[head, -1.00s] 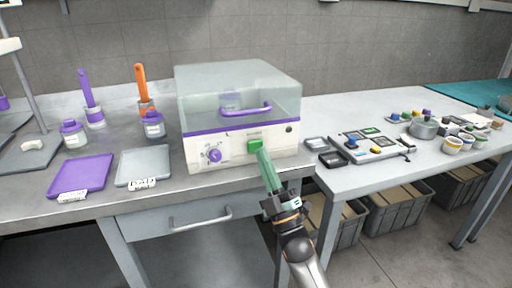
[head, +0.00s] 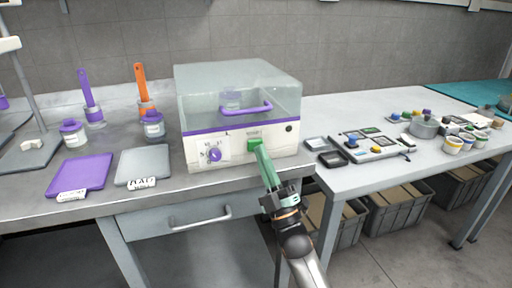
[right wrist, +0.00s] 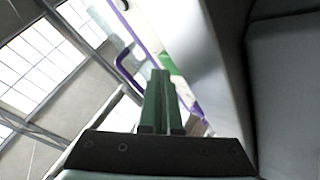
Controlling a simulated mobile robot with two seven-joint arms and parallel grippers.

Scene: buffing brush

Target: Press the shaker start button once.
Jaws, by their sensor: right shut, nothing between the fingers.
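The shaker (head: 240,115) is a white box with a purple band, a clear lid and a purple handle (head: 245,109). It stands on the grey bench. Its green start button (head: 254,143) is on the front panel, right of a purple knob (head: 214,155). My right gripper (head: 259,150) is shut and empty, its green fingertips right at the button and partly covering it. I cannot tell whether they touch it. In the right wrist view the shut fingers (right wrist: 160,78) point at the shaker's front, with the purple handle (right wrist: 128,68) beyond. My left gripper is not in view.
A purple tray (head: 80,176) and a grey tray (head: 143,165) lie left of the shaker. Jars and brushes stand behind them. Small black trays (head: 333,159) and a button panel (head: 372,146) lie on the right-hand table.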

